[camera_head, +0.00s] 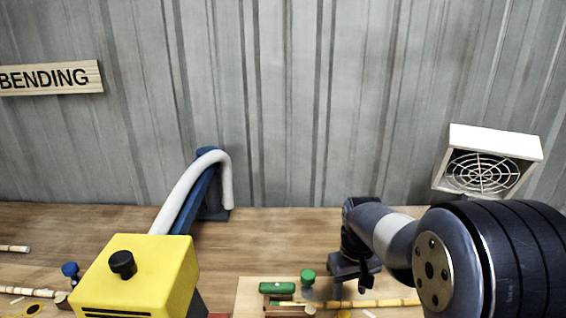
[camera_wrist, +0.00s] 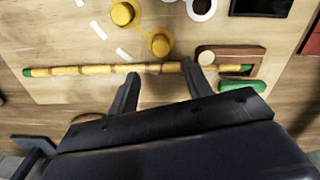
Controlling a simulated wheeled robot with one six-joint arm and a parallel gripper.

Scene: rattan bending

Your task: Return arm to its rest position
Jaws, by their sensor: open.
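My gripper (camera_head: 350,287) is open above a pale wooden board (camera_head: 248,292) on the workbench. In the wrist view its two fingers (camera_wrist: 160,76) are spread apart, with their tips at the line of a yellow rattan pole (camera_wrist: 85,70). The pole lies on the board and has green ends. It also shows in the head view (camera_head: 390,303), partly hidden by my arm. The fingers are spaced along the pole's length, not closed on it. I cannot tell whether the tips touch it.
A green block (camera_head: 277,288), a green knob (camera_head: 308,277) and yellow round fittings (camera_wrist: 160,42) are by the pole. A white fan box (camera_head: 490,160) is at right. The bench behind the board is clear.

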